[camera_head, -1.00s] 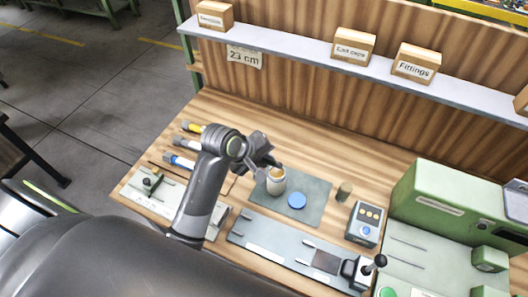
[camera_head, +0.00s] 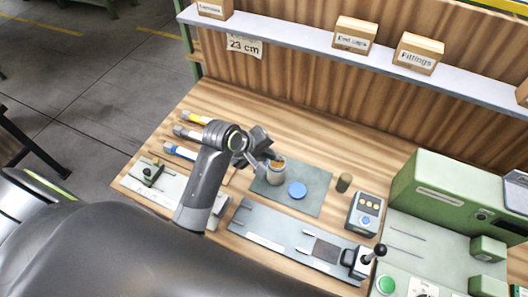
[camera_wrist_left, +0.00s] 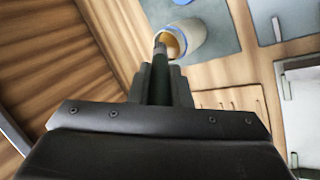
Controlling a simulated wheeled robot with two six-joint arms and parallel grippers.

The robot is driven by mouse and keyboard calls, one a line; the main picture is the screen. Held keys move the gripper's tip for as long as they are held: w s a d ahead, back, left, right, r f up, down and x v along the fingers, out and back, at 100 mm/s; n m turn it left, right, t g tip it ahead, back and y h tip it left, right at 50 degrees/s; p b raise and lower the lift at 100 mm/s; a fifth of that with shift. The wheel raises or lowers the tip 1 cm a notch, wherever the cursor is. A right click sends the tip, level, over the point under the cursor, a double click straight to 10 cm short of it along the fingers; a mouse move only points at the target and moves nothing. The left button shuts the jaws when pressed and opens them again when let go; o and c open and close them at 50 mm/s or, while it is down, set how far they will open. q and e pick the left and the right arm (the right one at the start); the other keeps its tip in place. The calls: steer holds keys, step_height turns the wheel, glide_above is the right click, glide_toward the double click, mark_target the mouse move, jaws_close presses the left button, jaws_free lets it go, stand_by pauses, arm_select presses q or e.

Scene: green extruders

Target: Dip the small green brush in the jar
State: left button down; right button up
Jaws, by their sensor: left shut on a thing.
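The jar (camera_head: 276,176) is pale with amber contents and stands open on a grey-green mat (camera_head: 318,188). It also shows in the left wrist view (camera_wrist_left: 190,38), its mouth facing my gripper. My left gripper (camera_head: 270,158) is just behind and above the jar's mouth. In the left wrist view its fingers (camera_wrist_left: 160,85) are shut on the small green brush (camera_wrist_left: 160,66). The brush's dark tip overlaps the near side of the mouth; I cannot tell whether it touches the contents. The brush is hidden in the head view. My right gripper is not seen.
A blue lid (camera_head: 297,190) lies right of the jar. A small dark cylinder (camera_head: 344,182) and a grey control box (camera_head: 364,214) stand further right. Several tubes (camera_head: 190,133) lie at left. A metal plate with a lever (camera_head: 290,240) lies in front.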

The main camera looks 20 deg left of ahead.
arm_select(q)
steer(key=shift+f, duration=0.15)
steer(key=shift+f, duration=0.5)
stand_by(0.5)
steer(key=shift+s+f, duration=0.15)
stand_by(1.2)
steer(key=shift+r, duration=3.6)
